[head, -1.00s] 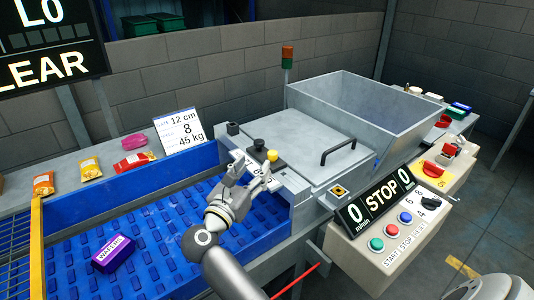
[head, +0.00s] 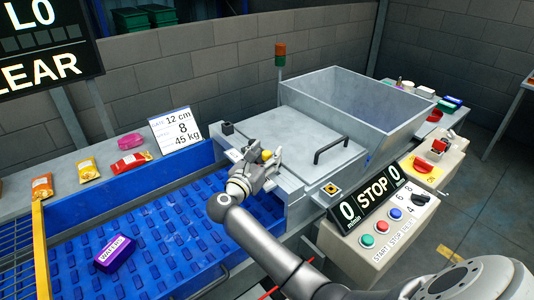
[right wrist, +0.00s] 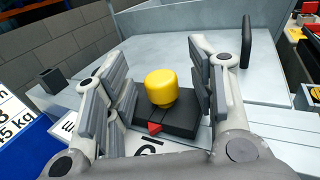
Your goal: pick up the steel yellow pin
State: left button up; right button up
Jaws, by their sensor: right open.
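The yellow pin (right wrist: 160,88) has a rounded yellow head and stands upright on a dark base (right wrist: 168,121) with a small red pointer, in the right wrist view. In the head view the yellow head (head: 266,155) shows at the front left of the grey machine lid. My right gripper (right wrist: 163,92) is open, with its finger pads on either side of the yellow head and a gap to each. It also shows in the head view (head: 258,160), where its fingers partly cover the pin and hide the base. My left gripper is not in view.
The machine's grey lid (head: 298,135) has a dark handle (head: 331,148). A purple box (head: 115,253) lies on the blue belt (head: 170,235). A control box with a STOP display (head: 372,203) stands to the right. A dark square block (right wrist: 52,80) stands left of the gripper.

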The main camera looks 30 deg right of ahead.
jog(key=shift+w+d, duration=0.2)
jog(key=shift+d, duration=0.1)
jog(key=shift+a, duration=0.1)
jog(key=shift+c, duration=0.3)
jog(key=c, duration=1.1)
jog(key=shift+o, duration=0.2)
